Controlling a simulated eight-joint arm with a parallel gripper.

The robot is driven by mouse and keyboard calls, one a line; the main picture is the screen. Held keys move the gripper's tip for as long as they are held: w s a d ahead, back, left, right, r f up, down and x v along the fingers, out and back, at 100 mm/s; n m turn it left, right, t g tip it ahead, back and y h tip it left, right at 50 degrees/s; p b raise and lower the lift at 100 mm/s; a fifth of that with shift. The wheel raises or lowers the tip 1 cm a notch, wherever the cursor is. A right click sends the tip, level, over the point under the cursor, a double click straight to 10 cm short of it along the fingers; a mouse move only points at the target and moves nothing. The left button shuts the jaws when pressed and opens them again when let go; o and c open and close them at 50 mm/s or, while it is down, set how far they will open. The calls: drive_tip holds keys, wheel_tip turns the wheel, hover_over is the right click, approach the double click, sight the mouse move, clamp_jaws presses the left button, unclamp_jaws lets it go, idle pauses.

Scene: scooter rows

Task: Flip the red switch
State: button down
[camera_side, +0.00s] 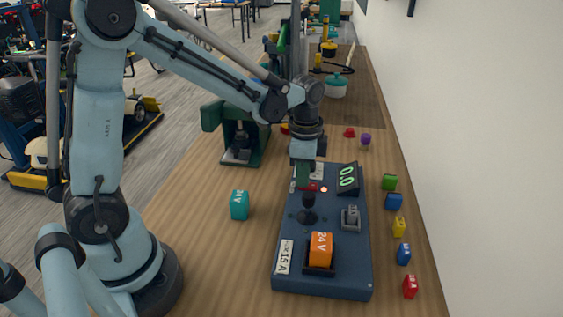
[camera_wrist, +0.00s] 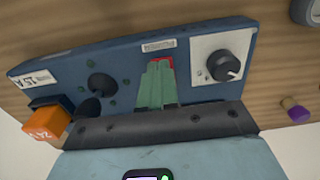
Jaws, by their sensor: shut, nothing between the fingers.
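The red switch (camera_side: 313,187) is on a dark blue control panel (camera_side: 290,245), mostly hidden behind my gripper in the side view. In the wrist view a red edge of the switch (camera_wrist: 165,60) shows just beyond the green fingertips. My gripper (camera_side: 303,184) points down over the panel with its green fingers together and nothing between them. In the wrist view the fingers (camera_wrist: 158,66) overlap the switch. I cannot tell whether they touch it or which way it is tilted.
The panel bears a black joystick (camera_side: 308,210), an orange 24 V block (camera_side: 320,248), a display (camera_side: 347,179) reading 0.0, and a black dial (camera_wrist: 223,66). A teal block (camera_side: 239,205) stands left. Several small coloured blocks line the right by the wall.

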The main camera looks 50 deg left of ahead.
idle(0.3)
drive_tip(key=shift+s+a+f+t+h, duration=0.15)
drive_tip(key=shift+a+f+t+h, duration=0.1)
drive_tip(key=shift+f+t+h, duration=0.25)
drive_tip(key=shift+f, duration=0.15)
drive_tip(key=shift+d, duration=0.1)
drive_tip(key=shift+w+d+r, duration=0.25)
drive_tip(key=shift+w+d, duration=0.3)
drive_tip(key=shift+d, duration=0.1)
drive_tip(key=shift+r, duration=0.1)
wheel_tip(320, 180, up, 14)
drive_tip(key=s+a, duration=0.1)
drive_tip(key=a, duration=0.1)
drive_tip(key=shift+s+r, duration=0.15)
drive_tip(key=shift+s, duration=0.2)
idle(0.5)
